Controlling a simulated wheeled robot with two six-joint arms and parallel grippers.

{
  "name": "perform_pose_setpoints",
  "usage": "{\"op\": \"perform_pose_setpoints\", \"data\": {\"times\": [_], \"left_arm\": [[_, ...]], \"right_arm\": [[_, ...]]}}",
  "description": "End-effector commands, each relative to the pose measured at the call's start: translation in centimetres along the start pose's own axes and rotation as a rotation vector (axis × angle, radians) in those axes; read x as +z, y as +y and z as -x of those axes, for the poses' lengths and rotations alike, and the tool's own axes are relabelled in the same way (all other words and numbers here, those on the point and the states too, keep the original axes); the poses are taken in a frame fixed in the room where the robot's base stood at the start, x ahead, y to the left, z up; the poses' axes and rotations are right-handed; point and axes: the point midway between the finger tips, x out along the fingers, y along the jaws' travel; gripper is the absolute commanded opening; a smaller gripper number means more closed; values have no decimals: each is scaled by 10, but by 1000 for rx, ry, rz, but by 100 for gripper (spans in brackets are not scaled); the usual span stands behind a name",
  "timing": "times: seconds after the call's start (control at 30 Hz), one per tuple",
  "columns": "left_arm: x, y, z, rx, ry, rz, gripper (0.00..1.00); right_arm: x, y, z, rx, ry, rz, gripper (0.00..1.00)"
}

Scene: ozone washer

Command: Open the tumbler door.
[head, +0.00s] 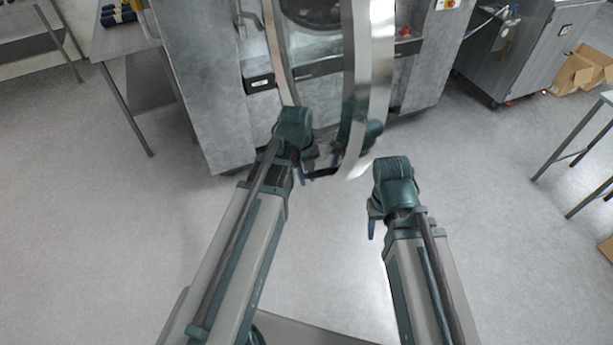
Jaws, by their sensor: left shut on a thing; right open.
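The tumbler door (381,75) is a round door with a shiny metal rim, swung out from the grey washer (208,75) and seen nearly edge-on. Its lower edge hangs in front of the machine. My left gripper (312,172) is at the lower left edge of the door and is shut on a dark part there, which looks like the door handle (324,172); the wrist partly hides the grip. My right gripper (372,222) is open and empty, below and to the right of the door, apart from it.
A metal table (122,40) stands at the left of the washer. A grey wheeled cabinet (525,50) and cardboard boxes (572,75) are at the back right. Another table (590,140) is at the right edge. The floor in front is clear.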

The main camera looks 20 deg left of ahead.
Motion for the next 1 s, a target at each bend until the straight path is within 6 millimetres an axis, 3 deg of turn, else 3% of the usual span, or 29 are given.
{"op": "perform_pose_setpoints", "data": {"times": [0.17,0.2,0.33,0.73,1.0], "left_arm": [[4,-1,1,-2,-8,1,0],[4,-1,1,-2,-8,2,28],[3,-1,0,-2,-6,1,51],[1,0,2,-1,-2,0,52],[1,-1,24,0,-2,1,52]], "right_arm": [[0,0,1,0,0,0,52],[0,0,1,0,0,0,52],[0,0,0,0,0,0,52],[0,0,3,0,0,0,52],[1,2,24,-1,0,-4,52]]}}
